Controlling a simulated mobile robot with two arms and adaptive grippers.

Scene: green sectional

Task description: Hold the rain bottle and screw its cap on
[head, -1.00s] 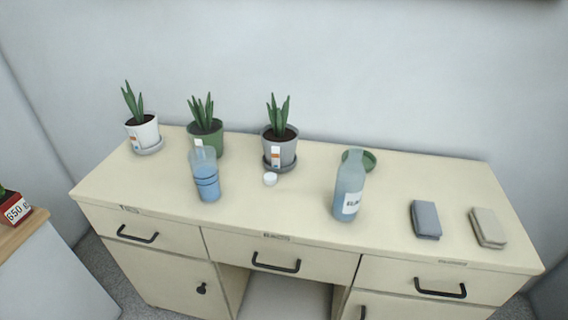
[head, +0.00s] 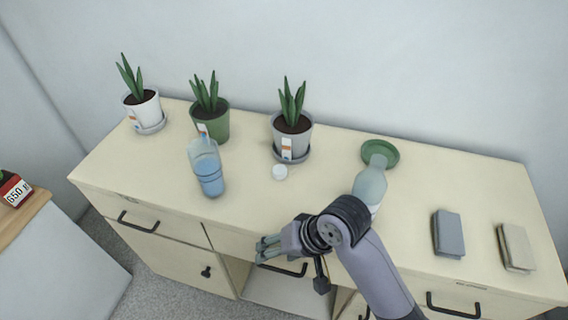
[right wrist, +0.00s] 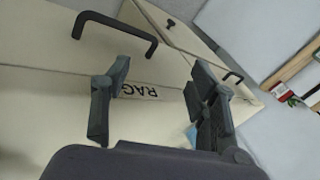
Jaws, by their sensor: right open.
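A translucent blue-grey bottle (head: 370,184) with a narrow neck stands upright on the cream desk (head: 420,190). Its lower part and label are mostly hidden behind my right arm. A small white cap (head: 280,172) lies on the desk to its left, apart from it, in front of the grey plant pot. My right gripper (head: 264,250) is over the desk's front edge, left of the bottle and nearer the front than the cap. In the right wrist view its fingers (right wrist: 160,100) are apart with nothing between them. My left gripper is not in view.
A clear vessel with blue liquid (head: 208,172) stands left of the cap. Three potted plants (head: 292,130) line the back. A green saucer (head: 390,152) lies behind the bottle. Two folded cloths (head: 448,235) lie at right. Drawer handles (head: 138,224) stick out in front.

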